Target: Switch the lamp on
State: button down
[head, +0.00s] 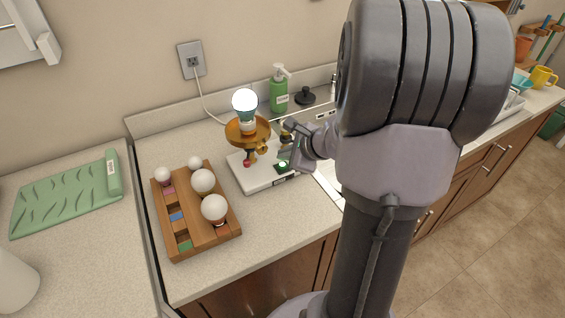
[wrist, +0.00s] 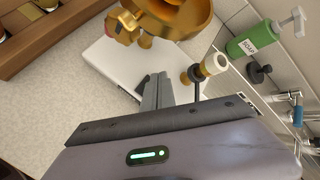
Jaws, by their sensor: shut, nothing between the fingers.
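The lamp (head: 247,130) has a brass body on a white base (head: 252,180). Its bulb (head: 245,100) has a teal collar and looks brighter white than the loose bulbs; I cannot tell for sure whether it is lit. A small green light (head: 283,165) shows at the base's right side. In the wrist view the brass bowl (wrist: 190,18) is at the top, and a cream-tipped knob (wrist: 213,65) on a dark stem stands just right of my fingers. My gripper (wrist: 158,85) is shut and empty over the base; contact with the stem is unclear. My gripper (head: 288,157) partly hides the base's right side.
A wooden tray (head: 164,221) with several loose white bulbs stands left of the lamp. A green soap bottle (head: 279,95) is behind it, near the sink. A cord runs to the wall outlet (head: 192,60). A green mat (head: 68,195) lies far left. Front counter is clear.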

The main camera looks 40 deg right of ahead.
aim_at(285, 166)
notch_tip(285, 166, up, 6)
jog(key=p, duration=0.4)
jog(key=shift+p, duration=0.35)
jog(key=shift+f, duration=0.1)
